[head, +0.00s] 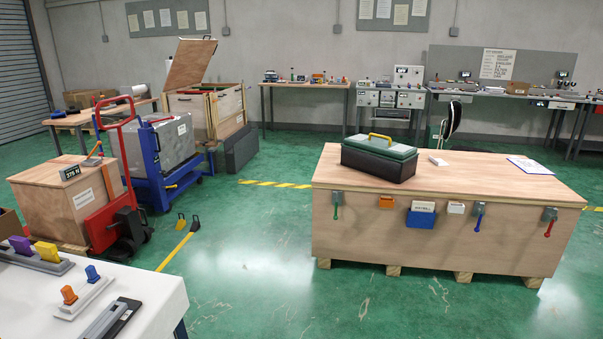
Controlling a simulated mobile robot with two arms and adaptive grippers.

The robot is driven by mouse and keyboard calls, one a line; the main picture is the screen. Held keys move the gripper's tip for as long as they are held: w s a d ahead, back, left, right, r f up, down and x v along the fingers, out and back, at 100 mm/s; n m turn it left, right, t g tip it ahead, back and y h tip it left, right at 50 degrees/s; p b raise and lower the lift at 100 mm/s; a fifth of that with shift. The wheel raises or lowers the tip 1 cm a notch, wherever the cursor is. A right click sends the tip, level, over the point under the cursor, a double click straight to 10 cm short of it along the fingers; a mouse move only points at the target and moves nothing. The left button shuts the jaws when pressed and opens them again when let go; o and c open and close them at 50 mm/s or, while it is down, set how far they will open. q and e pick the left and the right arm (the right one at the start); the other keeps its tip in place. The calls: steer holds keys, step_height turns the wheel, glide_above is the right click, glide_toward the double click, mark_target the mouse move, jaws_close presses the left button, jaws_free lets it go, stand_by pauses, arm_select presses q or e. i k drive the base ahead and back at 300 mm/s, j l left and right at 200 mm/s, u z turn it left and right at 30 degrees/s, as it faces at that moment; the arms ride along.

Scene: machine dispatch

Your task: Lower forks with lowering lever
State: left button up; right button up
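A red pallet truck (104,205) stands at the left beside a wooden crate (60,205) with a white label. The truck has a tall red handle (131,135). A small display (71,174) reading about 275 sits at the crate's top edge, with a small orange-tipped lever (96,150) just behind it. Behind it, a blue lifting cart (150,158) holds a large grey case (172,142). The forks are hidden, and I cannot tell which part is the lowering lever. Neither of my grippers is in view.
A white worktop (150,288) with coloured handles fills the near left. A wooden crate bench (335,235) with a green-lidded toolbox (380,158) stands at the right.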

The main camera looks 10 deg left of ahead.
mark_target(108, 227)
steer(key=i+l, duration=0.15)
steer(key=i, duration=0.75)
steer(key=i+l, duration=0.15)
steer(key=i, duration=0.75)
steer(key=i+j+u, duration=0.1)
steer(key=i+u, duration=0.35)
steer(key=i, duration=0.15)
steer(key=i+l+u, duration=0.1)
steer(key=i+u, duration=0.4)
steer(key=i+l+u, duration=0.45)
steer(key=i, duration=0.2)
steer(key=i+j+u, duration=0.1)
steer(key=i+u, duration=0.4)
steer(key=i+l+u, duration=0.1)
steer(key=i+u, duration=0.4)
steer(key=i+l+u, duration=0.25)
steer(key=i+l, duration=0.2)
steer(key=i+l+u, duration=0.3)
steer(key=l, duration=0.4)
steer(key=i+l+u, duration=0.1)
steer(key=i+l, duration=0.2)
steer(key=i+l+u, duration=0.15)
steer(key=l, duration=0.25)
steer(key=i+l+u, duration=0.15)
steer(key=l, duration=0.2)
steer(key=i+l+u, duration=0.15)
steer(key=l, duration=0.25)
